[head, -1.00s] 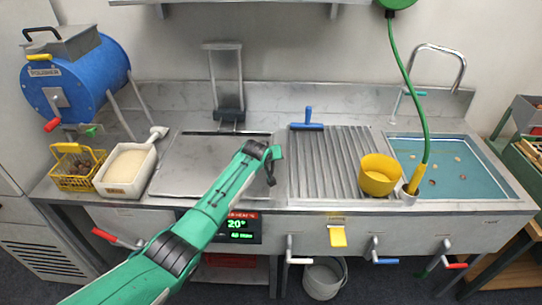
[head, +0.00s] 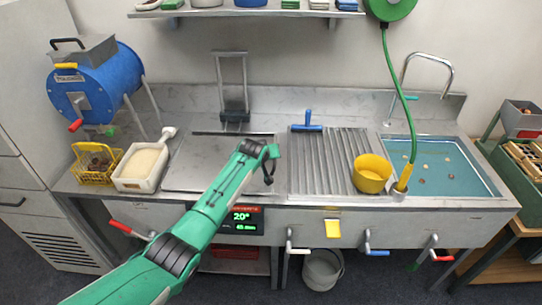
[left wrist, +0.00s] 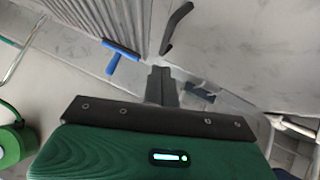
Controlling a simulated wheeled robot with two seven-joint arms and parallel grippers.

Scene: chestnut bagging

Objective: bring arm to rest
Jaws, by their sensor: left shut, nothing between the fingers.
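My left arm comes in from the lower left in the head view, and its gripper (head: 271,152) is over the worktop between the flat steel plate (head: 205,172) and the ribbed drainboard (head: 318,165). The gripper is small there, with its fingers together. In the left wrist view the gripper (left wrist: 161,84) is shut and empty, with the steel counter beyond it. My right gripper is in neither view.
A yellow basket (head: 81,175) of chestnuts and a white tub (head: 122,184) stand at the left, below a blue drum (head: 85,92). A yellow bucket (head: 371,180) stands by the water basin (head: 488,186). A blue squeegee (head: 307,128) lies at the back.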

